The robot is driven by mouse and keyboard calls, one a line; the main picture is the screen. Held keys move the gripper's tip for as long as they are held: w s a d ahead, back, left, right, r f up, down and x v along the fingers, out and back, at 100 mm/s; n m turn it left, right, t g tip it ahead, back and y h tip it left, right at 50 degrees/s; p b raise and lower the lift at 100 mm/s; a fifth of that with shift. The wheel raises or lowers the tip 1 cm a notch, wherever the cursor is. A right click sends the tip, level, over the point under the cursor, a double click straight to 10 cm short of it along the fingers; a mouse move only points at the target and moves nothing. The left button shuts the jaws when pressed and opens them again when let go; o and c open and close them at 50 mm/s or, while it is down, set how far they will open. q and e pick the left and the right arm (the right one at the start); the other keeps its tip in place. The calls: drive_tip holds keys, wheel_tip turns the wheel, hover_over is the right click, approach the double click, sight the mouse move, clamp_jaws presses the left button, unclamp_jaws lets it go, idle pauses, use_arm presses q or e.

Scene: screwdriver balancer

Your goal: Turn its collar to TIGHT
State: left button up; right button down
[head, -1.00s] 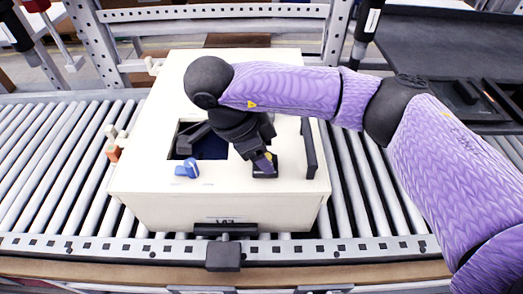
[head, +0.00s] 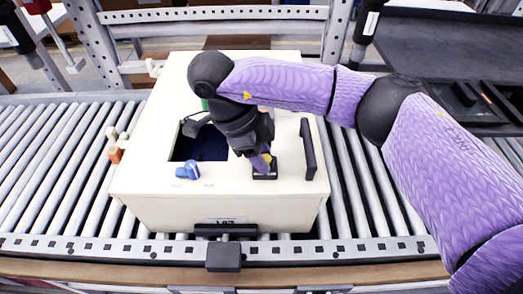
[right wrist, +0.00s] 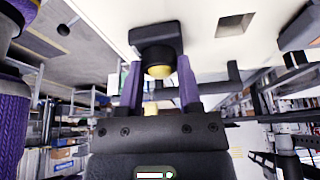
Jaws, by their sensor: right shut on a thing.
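My right gripper (head: 265,162) points down at the right of the white box's top. It is shut on a small black round knob with a brass-coloured end (right wrist: 159,62). In the right wrist view, the purple fingers stand on either side of this knob. The knob sits on a black square base (head: 265,176), which also shows in the right wrist view (right wrist: 155,37). I cannot tell whether this knob is the collar, and no TIGHT mark is legible. My left gripper is not in view.
The white box (head: 150,185) rests on a roller conveyor (head: 50,170). Its top has a dark square opening (head: 205,147), a blue knob (head: 188,171) and an upright black handle (head: 308,148) close to my gripper. Black hanging cylinders (head: 366,22) show at the back.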

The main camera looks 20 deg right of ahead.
drive_tip(key=m+g+p, duration=0.1)
drive_tip(key=m, duration=0.2)
drive_tip(key=shift+w+r+m+y, duration=0.1)
drive_tip(key=shift+m+y, duration=0.3)
drive_tip(key=m+g+y+p, duration=0.1)
drive_tip(key=m, duration=0.2)
drive_tip(key=shift+d+m, duration=0.15)
drive_tip(key=shift+m, duration=0.15)
drive_tip(key=m+y+p, duration=0.1)
drive_tip(key=m, duration=0.1)
drive_tip(key=m+p, duration=0.2)
drive_tip(key=shift+w+d+m+g+y, duration=0.1)
drive_tip(key=shift+m+g+y, duration=0.3)
drive_tip(key=shift+m+y+p, duration=0.4)
drive_tip(key=shift+m+p, duration=0.2)
drive_tip(key=shift+m, duration=0.3)
drive_tip(key=shift+d, duration=0.1)
drive_tip(key=shift+c, duration=1.3)
unclamp_jaws()
drive_tip(key=v, duration=0.9)
drive_tip(key=shift+r, duration=0.35)
